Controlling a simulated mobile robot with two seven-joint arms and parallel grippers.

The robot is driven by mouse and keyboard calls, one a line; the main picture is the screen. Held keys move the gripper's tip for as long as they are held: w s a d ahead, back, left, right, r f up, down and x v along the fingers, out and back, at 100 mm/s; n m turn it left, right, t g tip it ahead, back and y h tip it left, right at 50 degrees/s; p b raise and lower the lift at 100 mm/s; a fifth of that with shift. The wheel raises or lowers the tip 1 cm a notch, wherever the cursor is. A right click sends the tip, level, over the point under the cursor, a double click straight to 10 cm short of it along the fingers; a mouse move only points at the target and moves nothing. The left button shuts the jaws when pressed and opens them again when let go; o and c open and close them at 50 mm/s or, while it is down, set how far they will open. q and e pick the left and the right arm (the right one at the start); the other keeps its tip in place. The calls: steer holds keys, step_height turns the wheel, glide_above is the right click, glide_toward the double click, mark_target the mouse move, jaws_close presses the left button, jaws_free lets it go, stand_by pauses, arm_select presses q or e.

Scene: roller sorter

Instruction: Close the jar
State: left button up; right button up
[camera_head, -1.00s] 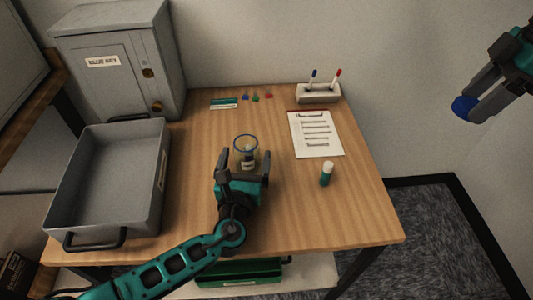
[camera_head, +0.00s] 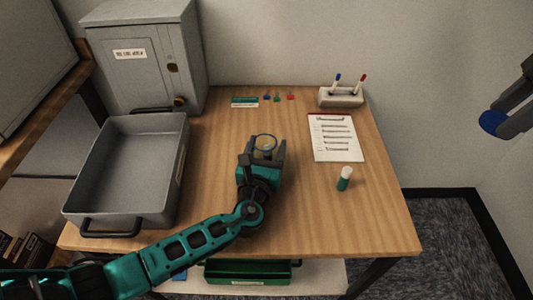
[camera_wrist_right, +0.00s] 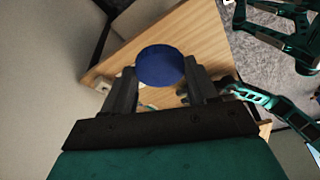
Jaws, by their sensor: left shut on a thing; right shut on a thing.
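The gripper hides the jar's lower part in the head view. The blue lid (camera_head: 491,122) is in my right gripper (camera_head: 508,112), held up in the air at the far right of the head view, well away from the jar. The right wrist view shows the round lid (camera_wrist_right: 160,66) between the two fingers.
A grey tray (camera_head: 184,170) and a grey cabinet (camera_head: 135,75) are on the left. A glue stick (camera_head: 344,178), a paper sheet (camera_head: 333,138) and a pen holder (camera_head: 340,97) are on the right. Small colored keys (camera_head: 277,98) and a card (camera_head: 245,102) lie at the back. The front right tabletop is clear.

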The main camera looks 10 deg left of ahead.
arm_select(q)
steer(key=c, duration=0.5)
